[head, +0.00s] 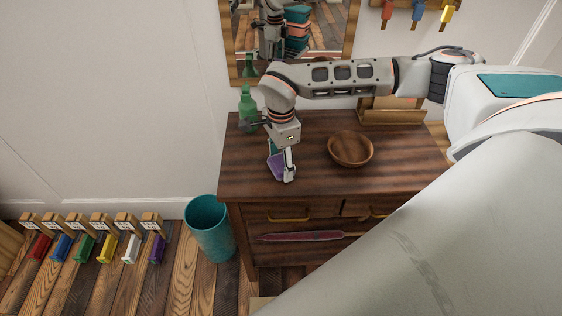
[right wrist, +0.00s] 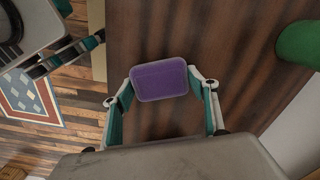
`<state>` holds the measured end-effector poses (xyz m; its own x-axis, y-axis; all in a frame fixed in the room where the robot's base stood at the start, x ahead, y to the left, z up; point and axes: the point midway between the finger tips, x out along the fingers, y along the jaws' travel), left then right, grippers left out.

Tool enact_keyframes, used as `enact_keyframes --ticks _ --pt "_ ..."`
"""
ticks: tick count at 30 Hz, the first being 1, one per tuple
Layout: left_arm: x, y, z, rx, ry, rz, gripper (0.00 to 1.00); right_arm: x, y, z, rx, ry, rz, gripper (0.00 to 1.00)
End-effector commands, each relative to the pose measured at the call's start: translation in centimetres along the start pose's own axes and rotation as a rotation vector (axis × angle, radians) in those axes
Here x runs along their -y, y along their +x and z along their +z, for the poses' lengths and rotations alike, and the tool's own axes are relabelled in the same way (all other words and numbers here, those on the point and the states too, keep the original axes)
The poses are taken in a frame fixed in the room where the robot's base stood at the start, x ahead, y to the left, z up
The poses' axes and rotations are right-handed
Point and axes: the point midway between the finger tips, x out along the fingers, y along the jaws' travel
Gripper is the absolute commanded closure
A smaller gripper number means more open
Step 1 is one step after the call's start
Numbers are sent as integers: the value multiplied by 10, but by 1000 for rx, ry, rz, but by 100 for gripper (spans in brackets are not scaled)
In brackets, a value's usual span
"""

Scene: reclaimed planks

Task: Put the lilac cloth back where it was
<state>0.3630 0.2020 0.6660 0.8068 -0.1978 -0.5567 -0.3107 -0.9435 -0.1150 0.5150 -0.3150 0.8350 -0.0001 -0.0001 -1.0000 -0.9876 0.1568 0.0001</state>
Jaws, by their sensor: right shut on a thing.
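The lilac cloth (head: 278,165) is a small purple pad with rounded corners, near the left front of the dresser top (head: 310,180). My right gripper (head: 279,163) points down with its fingers on either side of it and is shut on it. In the right wrist view the cloth (right wrist: 160,80) sits between the fingertips, over the dark wood. I cannot tell whether it touches the wood. Part of what looks like my left gripper (right wrist: 65,55) shows at the upper left of the right wrist view; its fingertips are not clear. The head view does not show it.
A wooden bowl (head: 350,149) stands right of the cloth and a green bottle (head: 248,106) behind it. A mirror (head: 340,30) hangs behind. A teal bin (head: 209,228) stands left of the dresser. Several coloured labelled holders (head: 97,240) line the left wall.

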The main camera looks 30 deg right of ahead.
Motion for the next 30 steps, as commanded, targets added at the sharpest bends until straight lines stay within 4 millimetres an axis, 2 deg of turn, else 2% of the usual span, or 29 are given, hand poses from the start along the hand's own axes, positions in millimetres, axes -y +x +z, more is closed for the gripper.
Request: enact_keyframes --ticks 3,4,5,6,15,19,23,30 --pt "0 1 1 0 0 0 60 0 4 0 0 0 1 62" --pt "0 0 1 0 0 0 60 0 3 0 0 0 0 34" --pt "0 0 1 0 0 0 60 0 3 0 0 0 0 26" --pt "0 0 1 0 0 0 60 0 3 0 0 0 0 25" --pt "0 0 1 1 0 0 60 0 2 0 0 0 0 25" --pt "0 0 2 3 0 0 60 1 -6 0 0 0 -2 25" --pt "0 0 1 4 0 0 60 1 -26 0 1 -1 -3 25" --pt "0 -1 0 3 0 0 60 1 -76 0 1 0 -4 25"
